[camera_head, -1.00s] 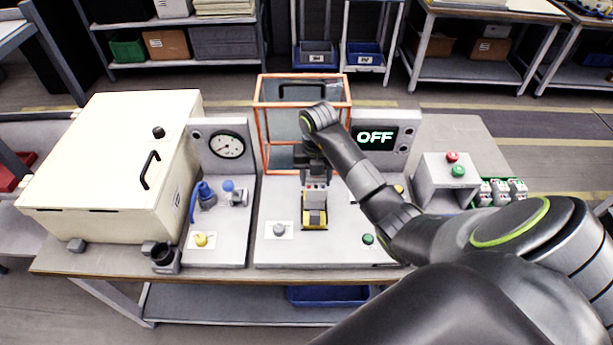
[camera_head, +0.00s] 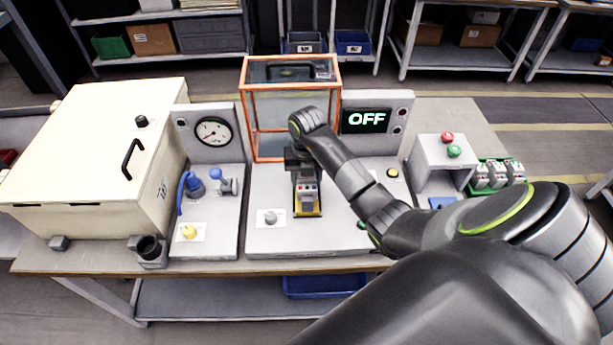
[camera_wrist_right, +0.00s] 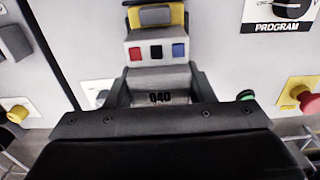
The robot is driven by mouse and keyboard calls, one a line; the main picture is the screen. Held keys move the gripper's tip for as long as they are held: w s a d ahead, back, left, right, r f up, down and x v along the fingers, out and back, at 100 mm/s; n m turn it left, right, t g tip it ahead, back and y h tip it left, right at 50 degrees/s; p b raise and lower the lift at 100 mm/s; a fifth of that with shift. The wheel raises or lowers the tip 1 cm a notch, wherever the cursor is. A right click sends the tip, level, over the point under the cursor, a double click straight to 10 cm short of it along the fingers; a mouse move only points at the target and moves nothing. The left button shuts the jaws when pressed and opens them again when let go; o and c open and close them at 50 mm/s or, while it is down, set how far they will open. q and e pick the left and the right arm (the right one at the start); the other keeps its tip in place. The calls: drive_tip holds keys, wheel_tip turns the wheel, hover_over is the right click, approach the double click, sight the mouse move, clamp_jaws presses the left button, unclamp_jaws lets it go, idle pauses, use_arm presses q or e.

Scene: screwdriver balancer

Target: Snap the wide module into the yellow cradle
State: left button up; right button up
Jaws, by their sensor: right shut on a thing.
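The wide module (camera_head: 307,190) is a grey block. In the wrist view the module (camera_wrist_right: 157,50) shows black, blue and red squares on one face and a grey body marked 040. My right gripper (camera_head: 303,160) is shut on the module from above. The yellow cradle (camera_head: 307,212) is on the grey panel, directly under the module and mostly covered by it. In the wrist view part of the cradle (camera_wrist_right: 150,17) shows beyond the module. Whether the module is seated or still slightly raised cannot be told. My left gripper is not in view.
An orange-framed clear case (camera_head: 290,105) stands behind the cradle. An OFF display (camera_head: 367,120) is at right, a gauge panel (camera_head: 213,132) and a cream box (camera_head: 90,140) at left. A grey knob (camera_head: 269,217) sits close left of the cradle.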

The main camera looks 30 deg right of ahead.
drive_tip(key=shift+f+b, duration=0.6)
drive_tip(key=shift+f, duration=0.15)
idle(1.3)
drive_tip(key=shift+f, duration=0.1)
idle(0.4)
drive_tip(key=o, duration=1.1)
drive_tip(key=shift+o, duration=0.2)
wheel_tip(320, 180, up, 7)
drive_tip(key=shift+f, duration=0.2)
wheel_tip(320, 180, up, 11)
drive_tip(key=p, duration=1)
drive_tip(key=shift+p, duration=0.4)
drive_tip(key=shift+f, duration=0.15)
